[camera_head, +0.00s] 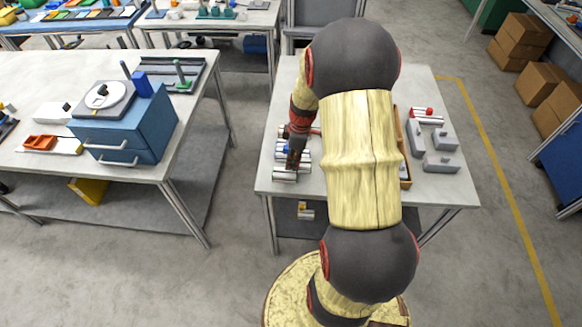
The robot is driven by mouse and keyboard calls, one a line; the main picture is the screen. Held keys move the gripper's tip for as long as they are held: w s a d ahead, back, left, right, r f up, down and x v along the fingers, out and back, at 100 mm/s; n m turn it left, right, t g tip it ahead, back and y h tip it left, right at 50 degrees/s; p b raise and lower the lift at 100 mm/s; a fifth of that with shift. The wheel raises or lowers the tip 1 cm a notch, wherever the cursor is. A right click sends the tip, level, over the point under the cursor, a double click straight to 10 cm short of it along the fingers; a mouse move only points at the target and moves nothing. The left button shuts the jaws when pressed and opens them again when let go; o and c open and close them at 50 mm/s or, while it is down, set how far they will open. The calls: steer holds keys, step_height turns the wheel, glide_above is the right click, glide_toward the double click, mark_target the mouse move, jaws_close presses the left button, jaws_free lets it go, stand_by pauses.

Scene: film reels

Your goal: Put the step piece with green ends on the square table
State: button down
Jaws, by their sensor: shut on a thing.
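A pale table (448,186) with metal legs stands in front of me, partly behind my arm. My gripper (294,162) points down over its left part. It is shut on a piece that is too small and too covered to make out. Several silver step pieces (285,175) lie under and around the gripper, with a blue part showing among them. I cannot pick out green ends on any piece here. I cannot tell whether the held piece touches the table.
Grey blocks (441,165) and a silver piece with red parts (427,113) stand on the table's right side. A brown-edged tray (405,183) is mostly behind my arm. A silver piece with orange (305,212) is lower down. A blue drawer cabinet (150,128) stands on the left table.

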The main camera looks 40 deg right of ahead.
steer(key=shift+w+f, duration=0.35)
steer(key=shift+f, duration=0.15)
steer(key=shift+w+f+b, duration=0.1)
steer(key=shift+f+b, duration=0.3)
steer(key=shift+f, duration=1.1)
steer(key=shift+f, duration=0.15)
steer(key=c, duration=1.7)
jaws_free()
